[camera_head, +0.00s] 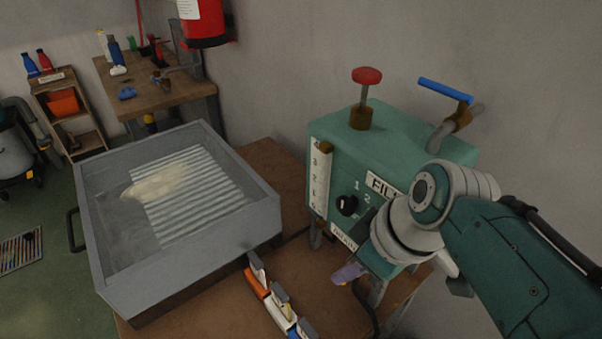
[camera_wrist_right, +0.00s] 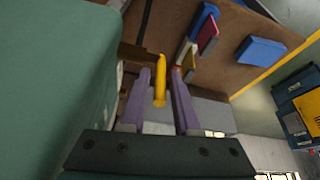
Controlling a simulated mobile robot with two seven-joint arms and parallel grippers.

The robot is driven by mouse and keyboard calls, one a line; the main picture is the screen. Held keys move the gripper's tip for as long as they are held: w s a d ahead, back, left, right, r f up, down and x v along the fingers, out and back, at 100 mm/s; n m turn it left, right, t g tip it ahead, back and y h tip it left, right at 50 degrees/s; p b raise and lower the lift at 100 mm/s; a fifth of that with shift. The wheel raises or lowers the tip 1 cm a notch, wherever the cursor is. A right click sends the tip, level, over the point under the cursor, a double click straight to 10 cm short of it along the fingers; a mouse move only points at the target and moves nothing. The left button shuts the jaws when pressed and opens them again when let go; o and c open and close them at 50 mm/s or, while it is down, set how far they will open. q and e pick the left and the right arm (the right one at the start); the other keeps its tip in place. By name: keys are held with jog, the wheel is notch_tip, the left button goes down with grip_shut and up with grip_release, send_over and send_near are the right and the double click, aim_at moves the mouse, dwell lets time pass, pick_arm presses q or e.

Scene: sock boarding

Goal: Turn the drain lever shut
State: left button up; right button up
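The drain lever is a yellow handle (camera_wrist_right: 160,85) on a brown fitting (camera_wrist_right: 137,52) in the right wrist view. It lies between the two purple fingers of my right gripper (camera_wrist_right: 161,75), with a narrow gap on each side. The right gripper is open around it. In the head view, my right gripper (camera_head: 349,273) is low at the front of the green machine (camera_head: 400,140), by a partly covered label. The yellow lever is hidden behind my arm there. My left gripper is out of view.
The machine has a red knob (camera_head: 367,75), a blue lever (camera_head: 446,89) and a black dial (camera_head: 347,205). A grey tray (camera_head: 262,218) with a ribbed board stands to the left. Several colored items (camera_head: 272,297) lie on the brown table (camera_head: 230,297) before the machine.

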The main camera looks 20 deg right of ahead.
grip_shut()
dwell(1.1)
